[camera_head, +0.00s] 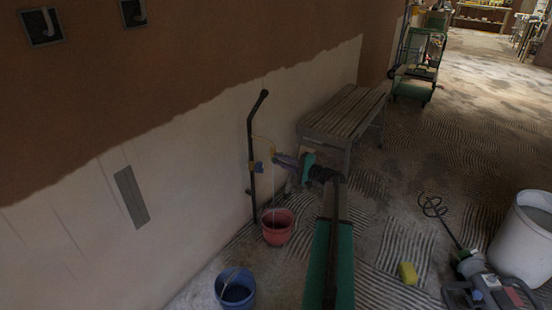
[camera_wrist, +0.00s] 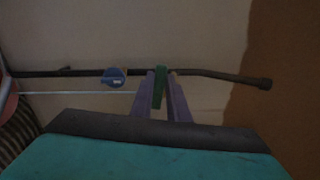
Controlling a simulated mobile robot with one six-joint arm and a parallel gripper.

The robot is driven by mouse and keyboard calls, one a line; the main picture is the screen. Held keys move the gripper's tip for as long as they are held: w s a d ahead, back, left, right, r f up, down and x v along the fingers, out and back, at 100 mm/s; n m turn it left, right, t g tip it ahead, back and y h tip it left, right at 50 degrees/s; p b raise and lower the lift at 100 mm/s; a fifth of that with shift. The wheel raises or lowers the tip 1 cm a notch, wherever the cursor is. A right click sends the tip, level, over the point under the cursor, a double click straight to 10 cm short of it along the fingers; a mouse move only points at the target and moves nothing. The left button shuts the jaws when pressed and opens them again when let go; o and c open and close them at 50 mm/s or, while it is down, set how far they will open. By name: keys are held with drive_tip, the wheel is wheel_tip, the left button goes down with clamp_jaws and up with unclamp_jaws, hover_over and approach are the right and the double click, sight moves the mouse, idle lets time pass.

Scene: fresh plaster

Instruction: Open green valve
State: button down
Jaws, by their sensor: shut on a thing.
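The green valve's handle (camera_wrist: 160,86) stands between the two purple fingers of my gripper (camera_wrist: 163,92) in the wrist view. My gripper is shut on it. In the head view my gripper (camera_head: 279,157) reaches the upright pipe by the wall and hides the green handle. The dark pipe (camera_head: 251,140) bends at its top; it also crosses the wrist view (camera_wrist: 215,73). A blue valve (camera_head: 256,167) sits lower on the pipe, apart from my fingers, and shows in the wrist view too (camera_wrist: 115,77). A thin pale line (camera_head: 273,190), perhaps water, runs from near my gripper toward the red bucket.
The red bucket (camera_head: 278,229) stands below the pipe, a blue bucket (camera_head: 235,289) nearer left. A slatted bench (camera_head: 345,112) stands behind my gripper at the wall. A yellow sponge (camera_head: 408,273), a mixer (camera_head: 482,285) and a white tub (camera_head: 520,245) lie right.

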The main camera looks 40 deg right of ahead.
drive_tip(key=m+p, duration=0.2)
drive_tip(key=p, duration=0.1)
drive_tip(key=d+r+m+p, duration=0.1)
drive_tip(key=m+p, duration=0.1)
drive_tip(key=p, duration=0.1)
drive_tip(key=r+m+p, duration=0.1)
drive_tip(key=m+p, duration=0.1)
drive_tip(key=p, duration=0.1)
drive_tip(key=shift+w+d+r, duration=0.1)
drive_tip(key=shift+d, duration=0.05)
idle(0.5)
drive_tip(key=shift+p, duration=0.3)
